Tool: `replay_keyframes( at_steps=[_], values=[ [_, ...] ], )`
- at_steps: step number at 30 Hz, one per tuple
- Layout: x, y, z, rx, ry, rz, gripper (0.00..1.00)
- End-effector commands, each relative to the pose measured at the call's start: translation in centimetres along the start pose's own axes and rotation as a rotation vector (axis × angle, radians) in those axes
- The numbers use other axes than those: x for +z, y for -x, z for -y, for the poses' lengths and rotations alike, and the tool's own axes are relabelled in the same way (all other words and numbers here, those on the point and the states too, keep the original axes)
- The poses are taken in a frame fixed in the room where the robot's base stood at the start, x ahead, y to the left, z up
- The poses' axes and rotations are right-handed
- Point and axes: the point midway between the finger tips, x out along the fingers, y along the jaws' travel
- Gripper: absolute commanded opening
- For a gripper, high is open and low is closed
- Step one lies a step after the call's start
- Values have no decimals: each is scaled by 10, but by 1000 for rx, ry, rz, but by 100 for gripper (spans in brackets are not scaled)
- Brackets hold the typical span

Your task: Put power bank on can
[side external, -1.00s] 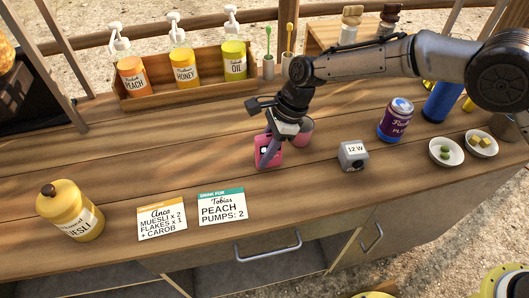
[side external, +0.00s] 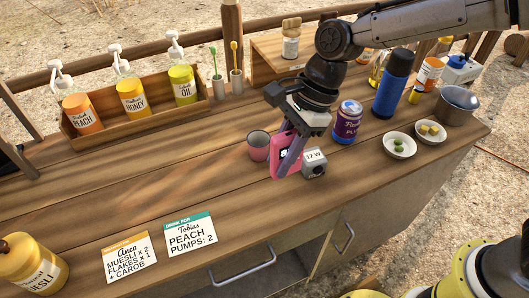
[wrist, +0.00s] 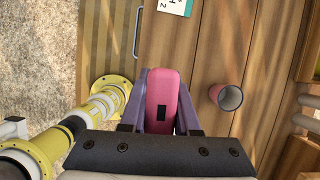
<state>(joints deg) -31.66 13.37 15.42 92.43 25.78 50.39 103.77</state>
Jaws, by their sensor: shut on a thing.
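The power bank is a pink, rounded slab (side external: 281,158) held on edge in my gripper (side external: 288,167). In the wrist view the pink power bank (wrist: 160,88) sits between my two purple fingers (wrist: 163,100), which are shut on it. Its height above the counter is hard to tell. The can is not seen in the wrist view.
A grey 12 W block (side external: 315,163) is close beside the power bank. A pink cup (side external: 258,145) stands just left; it also shows in the wrist view (wrist: 230,97). The front-left counter holds order cards (side external: 190,235).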

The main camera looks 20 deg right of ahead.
Motion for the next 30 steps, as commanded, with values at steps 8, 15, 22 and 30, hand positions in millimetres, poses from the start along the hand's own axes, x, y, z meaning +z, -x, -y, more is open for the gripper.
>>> replay_keyframes(
  at_steps=[8,15,22,30],
  values=[
    [-5,5,-11,-12,-30,0,0],
    [-34,35,-17,-70,-154,3,0],
    [-96,104,-11,-170,-391,4,0],
    [-171,182,-19,-277,-658,1,0]
  ],
)
